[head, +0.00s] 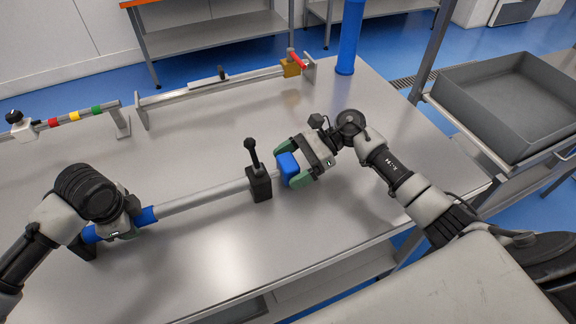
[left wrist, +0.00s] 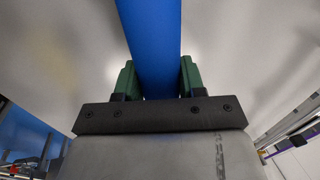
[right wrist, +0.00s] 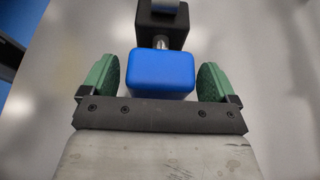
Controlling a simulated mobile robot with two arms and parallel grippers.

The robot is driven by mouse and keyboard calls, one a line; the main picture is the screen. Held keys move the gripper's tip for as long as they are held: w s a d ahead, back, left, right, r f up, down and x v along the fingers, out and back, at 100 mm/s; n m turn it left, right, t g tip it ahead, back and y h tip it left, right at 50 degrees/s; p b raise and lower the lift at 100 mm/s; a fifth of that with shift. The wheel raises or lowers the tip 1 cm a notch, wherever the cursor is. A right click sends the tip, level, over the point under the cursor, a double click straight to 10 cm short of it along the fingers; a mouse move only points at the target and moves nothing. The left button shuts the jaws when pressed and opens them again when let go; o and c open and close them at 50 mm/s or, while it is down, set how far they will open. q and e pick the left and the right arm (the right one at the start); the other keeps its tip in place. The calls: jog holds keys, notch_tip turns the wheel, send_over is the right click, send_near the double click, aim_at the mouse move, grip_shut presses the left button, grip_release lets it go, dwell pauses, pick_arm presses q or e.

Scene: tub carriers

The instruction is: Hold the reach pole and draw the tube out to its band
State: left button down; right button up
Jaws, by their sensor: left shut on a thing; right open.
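The reach pole (head: 205,201) lies along the steel table, with a grey tube and a blue grip (head: 147,215) at its left end. My left gripper (head: 122,226) is shut on the blue grip, which also shows between its fingers in the left wrist view (left wrist: 152,45). A black clamp block (head: 260,185) with an upright lever sits at the tube's right end. A blue end knob (head: 288,164) is just right of it, joined by a short thin rod (right wrist: 161,42). My right gripper (head: 294,166) is open, its green fingers on either side of the knob (right wrist: 160,73), with gaps showing.
A rail with a red handle and yellow block (head: 291,66) stands at the table's back. Another rail with red, yellow and green bands (head: 75,116) is at the left. A blue post (head: 349,40) stands at the back corner. A grey tub (head: 505,100) is at the right.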

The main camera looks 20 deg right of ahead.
jog(key=shift+a+f, duration=0.1)
jog(key=shift+a, duration=0.25)
jog(key=shift+c, duration=0.4)
jog(key=c, duration=1.2)
pick_arm(q)
jog(key=shift+a, duration=0.1)
pick_arm(e)
jog(key=d, duration=1.4)
jog(key=shift+d, duration=0.2)
jog(key=o, duration=1.3)
jog(key=v, duration=1.2)
jog(key=shift+f, duration=0.1)
